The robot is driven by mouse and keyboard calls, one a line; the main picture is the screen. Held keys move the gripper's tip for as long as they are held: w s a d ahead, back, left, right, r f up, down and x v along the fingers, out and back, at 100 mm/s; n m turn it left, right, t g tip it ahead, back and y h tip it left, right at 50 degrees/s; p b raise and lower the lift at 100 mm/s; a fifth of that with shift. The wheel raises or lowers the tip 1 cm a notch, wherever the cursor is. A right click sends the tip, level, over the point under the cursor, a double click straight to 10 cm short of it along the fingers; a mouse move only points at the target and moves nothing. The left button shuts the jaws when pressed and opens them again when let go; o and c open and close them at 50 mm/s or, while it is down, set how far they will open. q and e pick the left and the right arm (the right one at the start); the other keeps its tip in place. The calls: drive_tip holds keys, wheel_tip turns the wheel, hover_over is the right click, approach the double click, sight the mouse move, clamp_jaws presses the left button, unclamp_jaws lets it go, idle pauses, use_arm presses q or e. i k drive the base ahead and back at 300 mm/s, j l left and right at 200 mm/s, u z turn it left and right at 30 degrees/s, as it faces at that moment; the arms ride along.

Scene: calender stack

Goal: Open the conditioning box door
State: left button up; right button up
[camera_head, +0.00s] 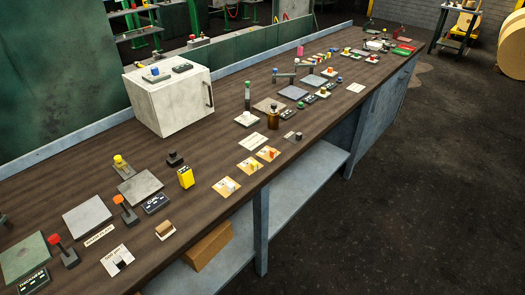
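A white box (168,98), which looks like the conditioning box, stands on the brown workbench against its back side. Its right-hand face carries a dark vertical handle (209,94) near the right edge, and this door face looks closed. A small blue-topped item (155,73) and a dark labelled block (182,68) sit on top of the box. Neither of my grippers shows in the head view.
The workbench (150,232) runs from lower left to upper right, with several plates, levers, labels and small blocks on it. A brown bottle (274,117) stands right of the box. Bare bench lies before the box. Open dark floor (400,210) is at the right.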

sight(178, 104)
drive_tip(key=i+l+z, duration=0.15)
drive_tip(key=i+l, duration=0.65)
drive_tip(key=i, duration=0.1)
